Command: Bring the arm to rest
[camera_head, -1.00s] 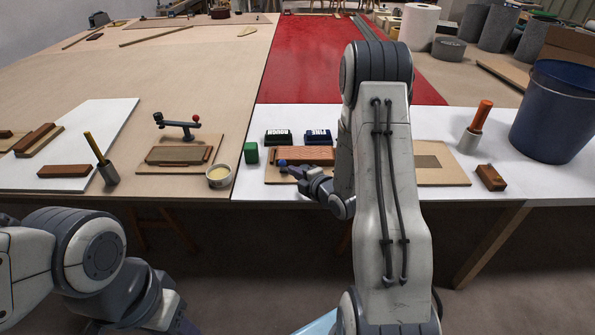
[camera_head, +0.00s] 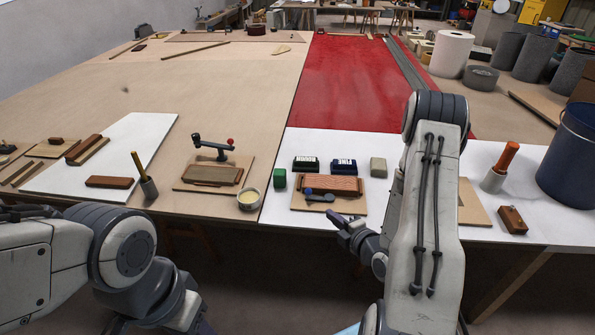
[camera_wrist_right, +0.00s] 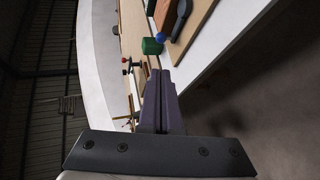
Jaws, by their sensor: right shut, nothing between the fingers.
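My right arm rises at the right of the head view. Its gripper (camera_head: 340,222) is shut and empty, just off the near edge of the board (camera_head: 300,207) with the blue-knobbed lever (camera_head: 320,197) and the reddish block (camera_head: 335,185). In the right wrist view its shut fingers (camera_wrist_right: 160,90) point toward the bench, with nothing between them. The blue knob (camera_wrist_right: 161,37) and a green block (camera_wrist_right: 151,46) lie beyond the fingertips. My left arm shows at the lower left of the head view, but its gripper cannot be made out.
Black ROUGH (camera_head: 305,165) and blue FINE (camera_head: 343,167) blocks and a grey block (camera_head: 378,167) stand behind the board. A tin (camera_head: 249,199) sits to its left. A wooden block (camera_head: 512,220) and blue bin (camera_head: 570,160) are at right. Open floor lies before the bench.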

